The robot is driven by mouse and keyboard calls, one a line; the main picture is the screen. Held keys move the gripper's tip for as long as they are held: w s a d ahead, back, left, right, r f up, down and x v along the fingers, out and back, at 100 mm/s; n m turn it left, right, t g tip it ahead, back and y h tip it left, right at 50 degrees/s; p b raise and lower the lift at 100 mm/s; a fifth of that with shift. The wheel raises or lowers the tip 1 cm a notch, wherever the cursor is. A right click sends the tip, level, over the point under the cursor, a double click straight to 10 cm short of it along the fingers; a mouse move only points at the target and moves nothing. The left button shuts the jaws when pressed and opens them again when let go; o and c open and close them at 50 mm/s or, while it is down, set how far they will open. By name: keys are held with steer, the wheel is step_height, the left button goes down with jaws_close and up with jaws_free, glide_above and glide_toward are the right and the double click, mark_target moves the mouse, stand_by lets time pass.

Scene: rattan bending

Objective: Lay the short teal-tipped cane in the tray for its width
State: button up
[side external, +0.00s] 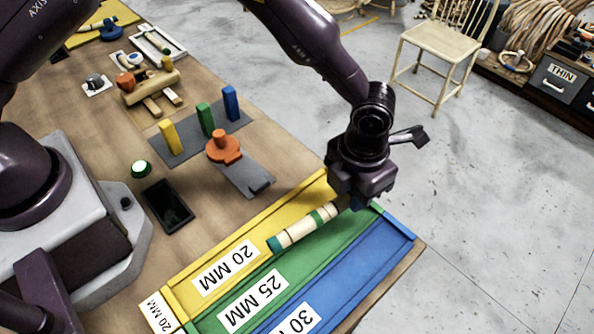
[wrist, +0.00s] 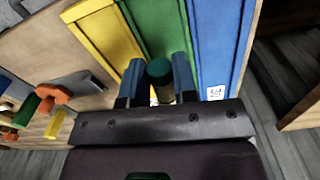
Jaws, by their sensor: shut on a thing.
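The short teal-tipped cane (side external: 298,231) is pale with green bands and a teal end. My gripper (side external: 352,202) is shut on it near its far end, and the cane points toward the lower left. In the wrist view the cane's teal end (wrist: 160,70) shows between the two blue fingers of my gripper (wrist: 158,84). In the side view the cane lies across the border of the yellow 20 MM tray (side external: 203,262) and the green 25 MM tray (side external: 262,273); in the wrist view its end is over green. I cannot tell its height.
The blue 30 MM tray (side external: 360,272) lies along the table's right edge. Yellow, green and blue upright blocks (side external: 205,119), an orange knob piece (side external: 223,147) and a dark tablet (side external: 168,204) stand on the table left of the trays. A chair (side external: 447,47) stands on the floor beyond.

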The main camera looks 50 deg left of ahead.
steer(key=shift+n, duration=0.7)
steer(key=w, duration=0.2)
steer(key=w+r, duration=0.1)
steer(key=w, duration=0.1)
steer(key=shift+w, duration=0.2)
steer(key=shift+f, duration=2.8)
steer(key=o, duration=1)
